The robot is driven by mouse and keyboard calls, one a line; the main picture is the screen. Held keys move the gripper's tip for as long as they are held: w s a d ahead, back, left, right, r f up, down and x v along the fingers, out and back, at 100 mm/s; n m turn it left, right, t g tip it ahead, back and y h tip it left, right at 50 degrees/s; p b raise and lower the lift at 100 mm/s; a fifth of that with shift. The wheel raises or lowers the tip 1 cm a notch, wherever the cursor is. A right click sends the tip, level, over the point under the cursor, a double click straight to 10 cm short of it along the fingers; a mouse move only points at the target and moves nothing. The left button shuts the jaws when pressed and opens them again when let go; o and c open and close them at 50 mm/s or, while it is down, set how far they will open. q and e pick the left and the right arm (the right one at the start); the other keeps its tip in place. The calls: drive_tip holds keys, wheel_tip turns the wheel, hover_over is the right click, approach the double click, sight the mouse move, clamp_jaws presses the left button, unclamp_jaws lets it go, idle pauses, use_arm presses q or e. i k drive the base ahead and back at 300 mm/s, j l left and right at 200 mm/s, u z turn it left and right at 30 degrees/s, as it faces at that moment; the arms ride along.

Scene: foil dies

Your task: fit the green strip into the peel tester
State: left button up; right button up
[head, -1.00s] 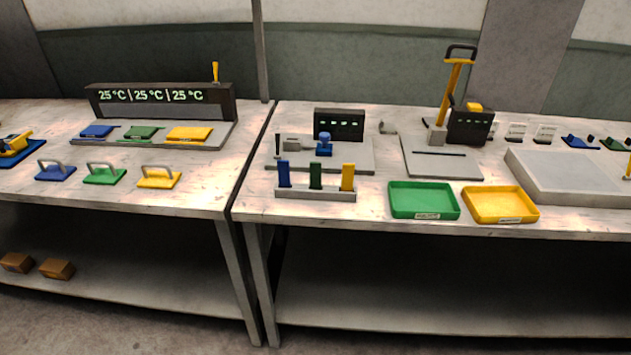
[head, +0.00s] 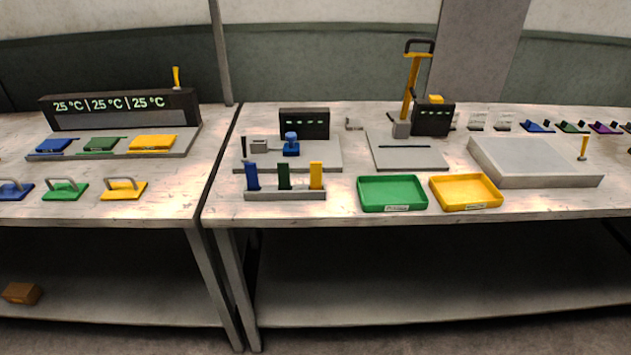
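The green strip (head: 284,177) stands upright in the middle of a grey rack (head: 290,196), between a blue strip (head: 252,176) and a yellow strip (head: 316,175). Behind the rack is a grey base plate (head: 322,162) with a blue clamp-like part (head: 291,145), a small grey block (head: 259,146) and a dark display box (head: 304,123). This looks like the peel tester, though I cannot read a label. Neither of my grippers is in view.
A green tray (head: 392,193) and a yellow tray (head: 466,192) sit right of the rack. Behind them is a yellow-levered device (head: 410,90). A grey slab (head: 535,162) lies at right. A left table (head: 150,204) holds coloured plates under a temperature display (head: 122,109).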

sight(310, 125)
drive_tip(key=i+j, duration=0.25)
drive_tip(key=i, duration=0.15)
drive_tip(key=i+j, duration=0.25)
drive_tip(key=i, duration=0.2)
drive_tip(key=i+j, duration=0.25)
drive_tip(key=i, duration=0.15)
drive_tip(key=k+j, duration=0.1)
drive_tip(key=k, duration=0.2)
drive_tip(key=k+j, duration=0.15)
drive_tip(key=k+z, duration=0.05)
drive_tip(key=k, duration=0.05)
